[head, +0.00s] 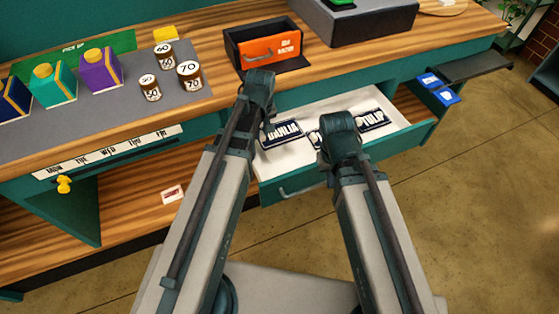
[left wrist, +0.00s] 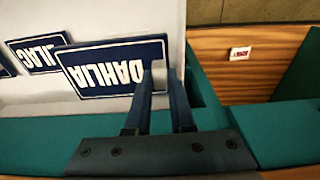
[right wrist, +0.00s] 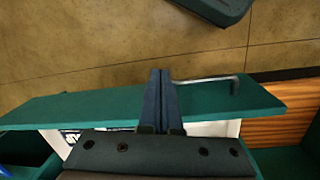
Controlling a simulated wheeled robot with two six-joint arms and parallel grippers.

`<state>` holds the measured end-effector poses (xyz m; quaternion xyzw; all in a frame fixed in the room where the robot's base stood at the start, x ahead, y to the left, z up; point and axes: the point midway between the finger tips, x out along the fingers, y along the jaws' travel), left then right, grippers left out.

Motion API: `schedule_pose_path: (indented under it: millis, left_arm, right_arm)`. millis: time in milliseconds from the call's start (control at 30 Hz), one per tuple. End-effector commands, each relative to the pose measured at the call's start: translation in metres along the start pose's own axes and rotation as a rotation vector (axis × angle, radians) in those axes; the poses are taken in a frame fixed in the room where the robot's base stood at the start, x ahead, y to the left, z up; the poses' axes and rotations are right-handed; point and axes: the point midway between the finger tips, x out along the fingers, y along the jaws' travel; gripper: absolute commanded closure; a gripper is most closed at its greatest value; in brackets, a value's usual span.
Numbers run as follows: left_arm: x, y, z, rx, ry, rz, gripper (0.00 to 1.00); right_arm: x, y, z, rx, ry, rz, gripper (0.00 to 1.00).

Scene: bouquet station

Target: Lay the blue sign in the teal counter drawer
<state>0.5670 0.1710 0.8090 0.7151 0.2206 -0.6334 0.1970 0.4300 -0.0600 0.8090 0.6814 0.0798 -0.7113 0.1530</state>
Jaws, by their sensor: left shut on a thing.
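The blue sign reading DAHLIA (head: 282,132) is in my left gripper (left wrist: 160,78), whose fingers are shut on its right edge in the left wrist view (left wrist: 105,68). It is face up inside or just over the open teal drawer (head: 410,138); I cannot tell whether it touches the white floor. A blue LILAC sign (left wrist: 37,53) lies beside it, mostly hidden in the head view. A blue TULIP sign (head: 372,119) lies further right in the drawer. My right gripper (right wrist: 159,78) is shut and empty above the drawer's front wall, by its handle.
An orange-fronted box (head: 268,50) stands on the counter behind the drawer. Several numbered pots (head: 189,75) and colored boxes (head: 101,69) stand to the left. A small red-lettered card (head: 172,194) lies on the lower shelf. Blue cards (head: 430,80) sit at the right.

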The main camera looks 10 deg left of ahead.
Motion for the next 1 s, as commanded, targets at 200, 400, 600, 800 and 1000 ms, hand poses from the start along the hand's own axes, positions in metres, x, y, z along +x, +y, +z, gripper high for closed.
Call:
schedule_pose_path:
  millis: [200,400,600,800,1000]
  left_arm:
    - [0.006,0.001,-0.002,0.007,0.000,0.001,1.00]
    - [0.017,0.001,0.000,0.007,0.000,0.001,1.00]
    - [0.048,0.001,0.004,0.006,0.000,0.001,1.00]
    - [0.070,0.001,0.007,0.006,0.000,0.001,1.00]
    - [0.070,0.001,0.006,0.006,0.000,0.001,1.00]
  right_arm:
    - [0.006,-0.001,0.000,0.000,0.000,0.000,1.00]
    - [0.017,-0.002,-0.001,0.000,0.000,0.000,1.00]
    - [0.047,-0.004,-0.003,0.000,0.000,0.000,1.00]
    - [0.070,-0.007,-0.004,-0.001,0.000,0.000,1.00]
    - [0.069,-0.007,-0.004,-0.001,0.000,0.000,1.00]
